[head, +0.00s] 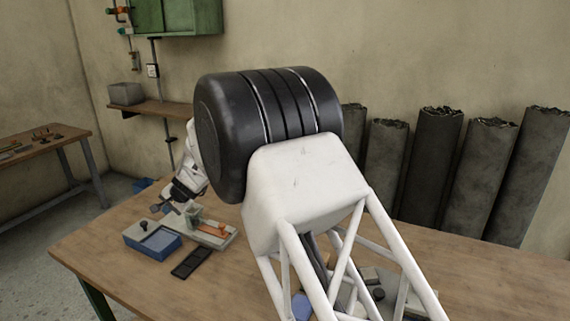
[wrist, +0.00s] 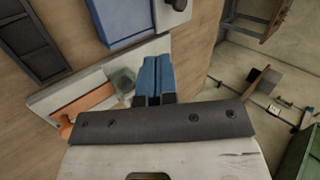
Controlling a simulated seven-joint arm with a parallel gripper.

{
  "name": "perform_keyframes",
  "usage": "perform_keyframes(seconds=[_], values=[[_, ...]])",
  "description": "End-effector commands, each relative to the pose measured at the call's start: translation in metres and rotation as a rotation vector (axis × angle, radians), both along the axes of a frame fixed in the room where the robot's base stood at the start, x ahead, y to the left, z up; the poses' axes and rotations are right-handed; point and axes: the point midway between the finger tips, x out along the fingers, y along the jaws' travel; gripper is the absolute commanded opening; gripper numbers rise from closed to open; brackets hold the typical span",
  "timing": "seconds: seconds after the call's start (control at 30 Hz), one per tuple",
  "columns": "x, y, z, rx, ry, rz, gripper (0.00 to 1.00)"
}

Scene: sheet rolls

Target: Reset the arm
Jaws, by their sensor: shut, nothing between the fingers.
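I cannot tell the exact height.
A blue tray (head: 170,247) and a black flat tray (head: 191,263) lie on the wooden table (head: 120,280) near the gripper. Several dark sheet rolls (head: 436,150) lean on the back wall. Small objects behind my arm are partly hidden. The table's front left is clear.

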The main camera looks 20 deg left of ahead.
Motion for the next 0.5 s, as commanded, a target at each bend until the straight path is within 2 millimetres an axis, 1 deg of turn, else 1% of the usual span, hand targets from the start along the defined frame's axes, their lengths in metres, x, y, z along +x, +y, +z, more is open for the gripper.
perform_keyframes(seconds=[0.17,0.27,0.37,0.47,0.5], values=[[0.001,-0.001,0.001,0.000,-0.001,-0.001,0.00],[0.004,-0.007,0.005,-0.001,-0.004,-0.002,0.00],[0.012,-0.021,0.014,-0.005,-0.012,-0.004,0.00],[0.023,-0.043,0.028,-0.012,-0.023,-0.008,0.00],[0.028,-0.054,0.034,-0.016,-0.030,-0.009,0.00]])
